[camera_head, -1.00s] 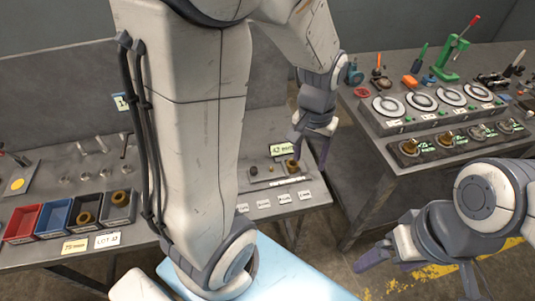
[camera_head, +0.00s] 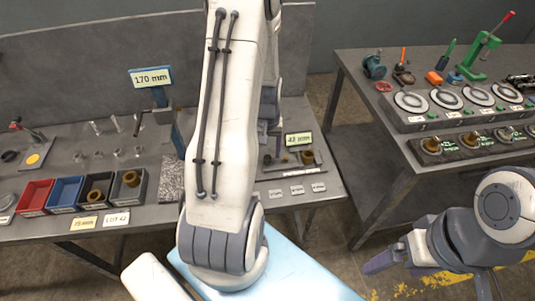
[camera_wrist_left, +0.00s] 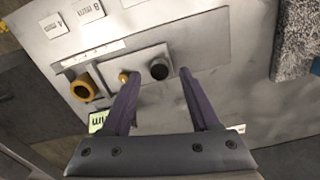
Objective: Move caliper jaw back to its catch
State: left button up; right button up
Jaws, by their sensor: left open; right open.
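A blue upright gauge (camera_head: 160,98) with a 170 mm sign (camera_head: 151,78) stands at the back of the left bench; I cannot tell which part is the caliper jaw or its catch. My left gripper (camera_wrist_left: 157,78) is open and empty above a small plate in the left wrist view. A black round piece (camera_wrist_left: 159,70) and a small brass piece (camera_wrist_left: 123,77) show between or beside its fingers, with a brass ring (camera_wrist_left: 83,88) further left. In the head view my left arm mostly hides that gripper. My right gripper (camera_head: 432,278) is open and empty at the lower right, away from both benches.
A red bin (camera_head: 35,194), a blue bin (camera_head: 66,191) and grey bins line the left bench's front. A speckled block (camera_wrist_left: 297,40) lies right of the plate in the wrist view. The right bench holds a row of dials (camera_head: 445,98) and a green press (camera_head: 480,60).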

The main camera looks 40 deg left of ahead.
pick_arm(q)
jog(key=shift+f, duration=1.1)
grip_shut()
dwell(0.7)
